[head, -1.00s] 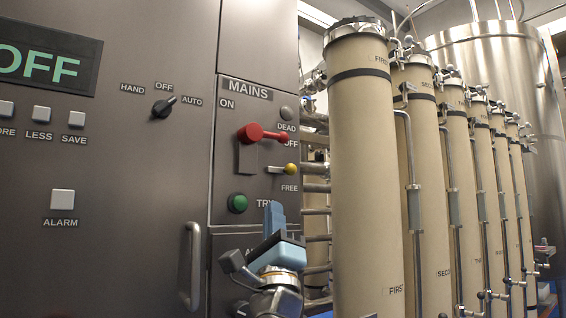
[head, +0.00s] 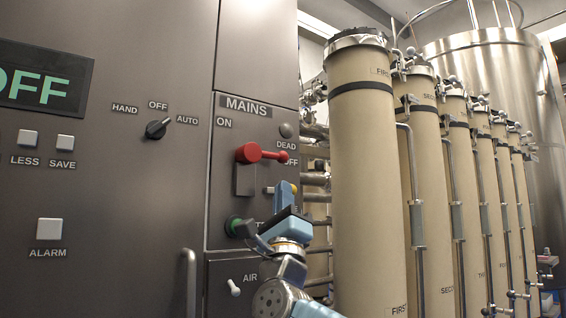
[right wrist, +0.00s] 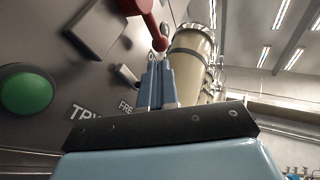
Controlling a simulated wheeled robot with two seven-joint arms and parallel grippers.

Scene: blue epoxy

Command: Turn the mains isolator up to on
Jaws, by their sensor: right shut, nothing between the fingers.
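The mains isolator is a red handle (head: 265,154) on the MAINS panel (head: 225,185). It points right, its ball end by the OFF label, ON being above its pivot. The handle also shows at the top of the right wrist view (right wrist: 140,8), its ball end just above my fingertips. My left gripper is out of view.
An AIR toggle (head: 234,288) and a door handle (head: 189,283) are below. Tall beige columns (head: 362,200) and pipes stand to the right of the cabinet.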

